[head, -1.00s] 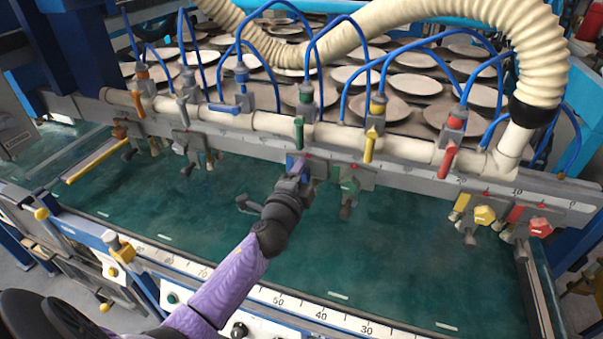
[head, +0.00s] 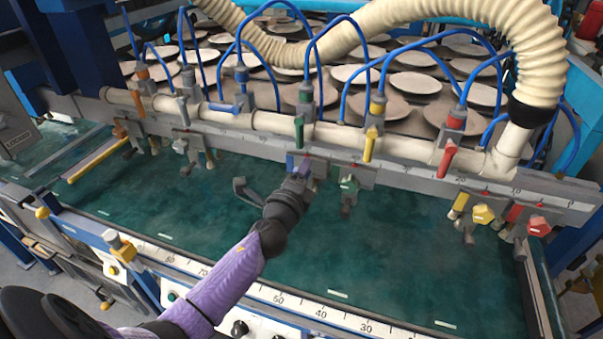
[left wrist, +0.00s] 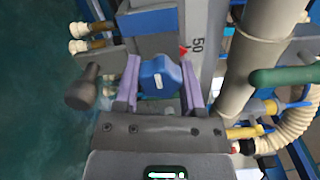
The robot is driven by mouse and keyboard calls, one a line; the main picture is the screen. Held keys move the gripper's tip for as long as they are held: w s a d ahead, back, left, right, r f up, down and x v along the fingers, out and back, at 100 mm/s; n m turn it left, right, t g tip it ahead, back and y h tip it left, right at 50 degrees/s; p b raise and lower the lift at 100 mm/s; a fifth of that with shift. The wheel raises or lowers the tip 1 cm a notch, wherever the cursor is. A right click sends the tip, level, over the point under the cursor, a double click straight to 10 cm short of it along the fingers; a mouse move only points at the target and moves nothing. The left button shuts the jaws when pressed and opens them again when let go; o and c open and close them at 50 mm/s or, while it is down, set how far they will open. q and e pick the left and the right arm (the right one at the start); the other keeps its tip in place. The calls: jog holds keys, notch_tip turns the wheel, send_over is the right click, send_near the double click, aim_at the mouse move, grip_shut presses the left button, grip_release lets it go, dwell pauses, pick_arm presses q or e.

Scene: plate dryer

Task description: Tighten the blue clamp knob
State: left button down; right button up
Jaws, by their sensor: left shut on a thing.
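The blue clamp knob (left wrist: 158,80) shows in the left wrist view as a faceted blue piece with a small white mark. My left gripper (left wrist: 163,85) has its two purple fingers on either side of the knob and is shut on it. In the head view my left gripper (head: 298,168) reaches the front of the grey rail, where it mostly hides the knob. A bit of blue (head: 290,163) shows beside the fingers. My right gripper is not in view.
A green clamp (head: 348,183) sits just right on the grey rail (head: 400,177). Yellow (head: 483,214) and red (head: 539,226) knobs are further right. A cream pipe with coloured valves (head: 270,122) and blue hoses runs behind. The green bed (head: 400,250) in front is open.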

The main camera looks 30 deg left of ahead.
pick_arm(q)
jog(key=shift+f, duration=0.1)
jog(key=shift+c, duration=1)
grip_release()
jog(key=shift+s, duration=0.1)
jog(key=v, duration=0.9)
jog(key=shift+s, duration=0.4)
